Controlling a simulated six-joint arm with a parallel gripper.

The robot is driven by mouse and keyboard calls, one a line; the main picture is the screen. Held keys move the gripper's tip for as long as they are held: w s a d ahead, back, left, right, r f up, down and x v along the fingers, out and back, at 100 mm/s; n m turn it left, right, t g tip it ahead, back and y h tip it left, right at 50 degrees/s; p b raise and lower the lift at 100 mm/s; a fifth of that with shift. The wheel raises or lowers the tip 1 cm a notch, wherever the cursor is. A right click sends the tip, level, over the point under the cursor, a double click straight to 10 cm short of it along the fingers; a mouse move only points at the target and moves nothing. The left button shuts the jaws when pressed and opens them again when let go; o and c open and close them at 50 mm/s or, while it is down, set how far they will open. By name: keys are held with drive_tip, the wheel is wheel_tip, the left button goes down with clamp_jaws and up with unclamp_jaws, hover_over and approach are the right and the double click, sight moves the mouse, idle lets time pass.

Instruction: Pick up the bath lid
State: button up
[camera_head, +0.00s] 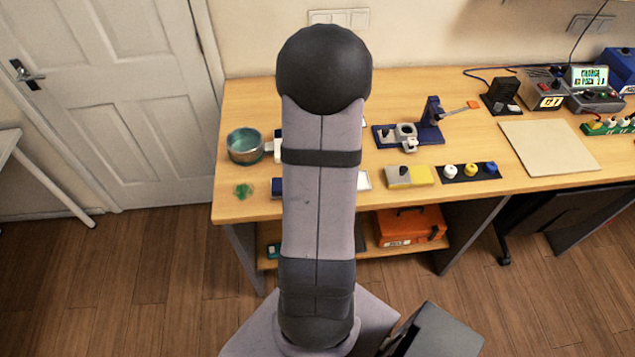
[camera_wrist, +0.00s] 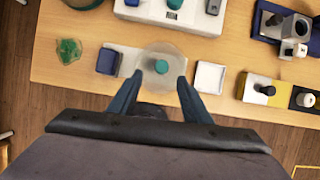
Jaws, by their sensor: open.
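The bath lid (camera_wrist: 147,60) looks like a translucent round disc with a teal knob (camera_wrist: 161,67) in its middle. It lies near the front edge of the table in the wrist view; in the head view my arm hides it. My gripper (camera_wrist: 160,79) is open, its two fingers spread to either side of the knob and overlapping the lid's near part in the picture. The height between the fingertips and the lid is hard to tell. The bath, a round metal pot with teal content (camera_head: 245,146), stands at the table's left; its edge shows in the wrist view (camera_wrist: 84,2).
A green piece (camera_wrist: 68,51) and a dark blue block (camera_wrist: 108,61) lie left of the lid. A white square tray (camera_wrist: 209,78) lies close on the right. A white device (camera_wrist: 170,14) stands behind. Yellow-and-grey block (camera_head: 409,176) and blue fixture (camera_head: 430,125) stand further right.

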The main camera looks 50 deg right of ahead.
drive_tip(key=shift+b+x, duration=2.25)
drive_tip(key=shift+x, duration=1.5)
drive_tip(key=shift+s+d, duration=0.1)
drive_tip(key=shift+s, duration=0.05)
clamp_jaws()
